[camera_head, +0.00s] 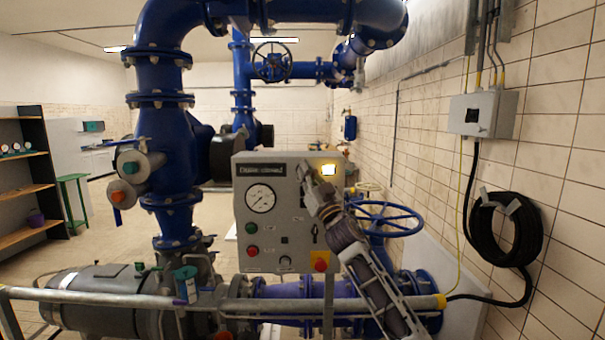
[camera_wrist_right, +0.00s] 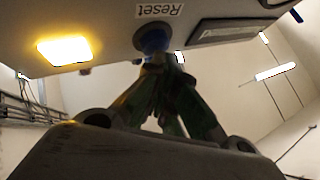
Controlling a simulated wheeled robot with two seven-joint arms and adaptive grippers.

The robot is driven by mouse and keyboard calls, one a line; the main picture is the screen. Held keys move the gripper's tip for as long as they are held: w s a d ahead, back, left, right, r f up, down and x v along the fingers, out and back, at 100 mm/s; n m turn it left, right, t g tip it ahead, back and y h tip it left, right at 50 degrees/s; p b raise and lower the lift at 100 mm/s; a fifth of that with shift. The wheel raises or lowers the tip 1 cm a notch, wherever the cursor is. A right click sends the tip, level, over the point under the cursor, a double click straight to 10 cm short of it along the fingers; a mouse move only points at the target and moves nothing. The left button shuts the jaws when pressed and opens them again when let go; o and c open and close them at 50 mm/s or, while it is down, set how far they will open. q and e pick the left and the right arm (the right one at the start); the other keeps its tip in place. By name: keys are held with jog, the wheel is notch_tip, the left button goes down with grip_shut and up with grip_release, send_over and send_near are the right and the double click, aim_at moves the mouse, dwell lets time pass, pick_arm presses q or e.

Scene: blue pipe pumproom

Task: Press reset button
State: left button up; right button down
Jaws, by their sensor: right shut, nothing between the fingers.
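The grey control panel (camera_head: 275,235) stands in the middle of the head view. My right arm comes in from the lower right, and my right gripper (camera_head: 307,172) is at the panel's upper right, beside the lit yellow lamp (camera_head: 328,169). In the right wrist view, the blue reset button (camera_wrist_right: 153,39) sits beside a "Reset" label (camera_wrist_right: 160,10). My right gripper (camera_wrist_right: 160,58) is shut and empty, with its fingertips at the button. They overlap its edge in the picture; I cannot tell whether they press it. The gripper hides the button in the head view. My left gripper is not in view.
The panel carries a round gauge (camera_head: 260,198), a green button (camera_head: 251,228), a red button (camera_head: 252,250) and a red-yellow switch (camera_head: 320,261). A metal rail (camera_head: 120,299) crosses in front. A blue handwheel (camera_head: 385,218) is right of the arm.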

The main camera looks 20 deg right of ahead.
jog(key=shift+w+d, duration=0.2)
jog(key=shift+w, duration=0.25)
dwell(0.4)
jog(key=shift+s+a, duration=0.2)
jog(key=shift+s, duration=0.35)
dwell(0.6)
jog(key=shift+s+a+p, duration=0.25)
jog(key=shift+s, duration=0.65)
jog(key=shift+s+a+p, duration=0.2)
jog(key=shift+s+a, duration=0.1)
jog(key=shift+s, duration=0.65)
jog(key=shift+s+a+p, duration=0.25)
jog(key=shift+s, duration=0.65)
